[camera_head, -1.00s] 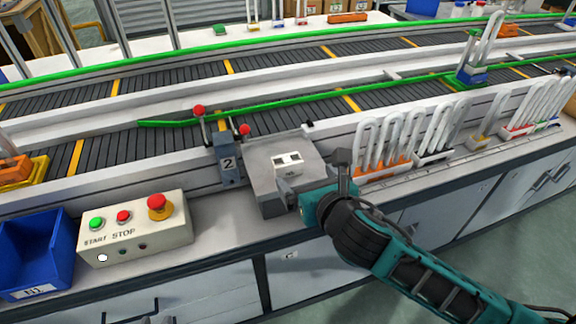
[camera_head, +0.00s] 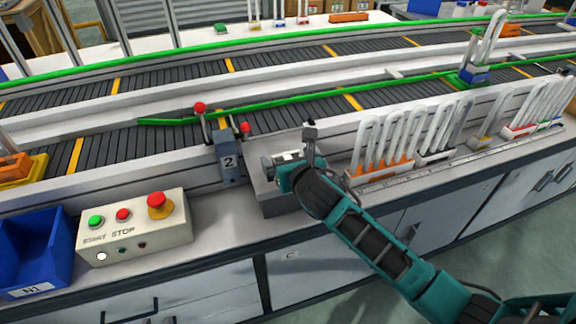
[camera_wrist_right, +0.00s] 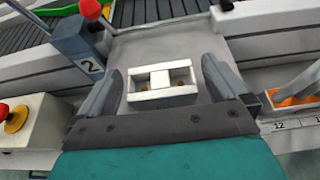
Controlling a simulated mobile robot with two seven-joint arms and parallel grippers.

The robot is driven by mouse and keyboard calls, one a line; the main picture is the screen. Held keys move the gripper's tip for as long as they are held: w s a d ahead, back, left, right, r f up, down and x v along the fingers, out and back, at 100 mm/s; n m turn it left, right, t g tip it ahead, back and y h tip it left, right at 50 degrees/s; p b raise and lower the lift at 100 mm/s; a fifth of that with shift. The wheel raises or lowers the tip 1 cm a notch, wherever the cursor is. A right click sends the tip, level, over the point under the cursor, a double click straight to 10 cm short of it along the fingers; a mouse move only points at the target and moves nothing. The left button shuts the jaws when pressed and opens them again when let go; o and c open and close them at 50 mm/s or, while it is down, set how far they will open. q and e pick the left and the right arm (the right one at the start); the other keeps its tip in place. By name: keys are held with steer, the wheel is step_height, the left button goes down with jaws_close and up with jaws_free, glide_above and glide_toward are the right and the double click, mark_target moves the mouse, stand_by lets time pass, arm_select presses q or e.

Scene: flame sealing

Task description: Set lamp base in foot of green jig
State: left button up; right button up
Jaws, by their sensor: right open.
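A white rectangular block with two open pockets (camera_wrist_right: 180,92), apparently the lamp base, lies on a flat grey stand (camera_wrist_right: 150,45). In the right wrist view it sits between the two fingers of my right gripper (camera_wrist_right: 160,64), with a gap on each side. The gripper is open. In the head view my right gripper (camera_head: 288,148) is over the stand (camera_head: 280,207), and the block is partly hidden by it. My left gripper is not in view.
A post marked 2 (camera_head: 229,168) with red knobs stands left of the stand. A START STOP box (camera_head: 135,232) and blue bin (camera_head: 35,250) are further left. White tubes stand in an orange rack (camera_head: 380,175) at right. Conveyors (camera_head: 150,145) run behind.

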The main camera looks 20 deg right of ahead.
steer(key=shift+w, duration=0.1)
steer(key=c, duration=1.1)
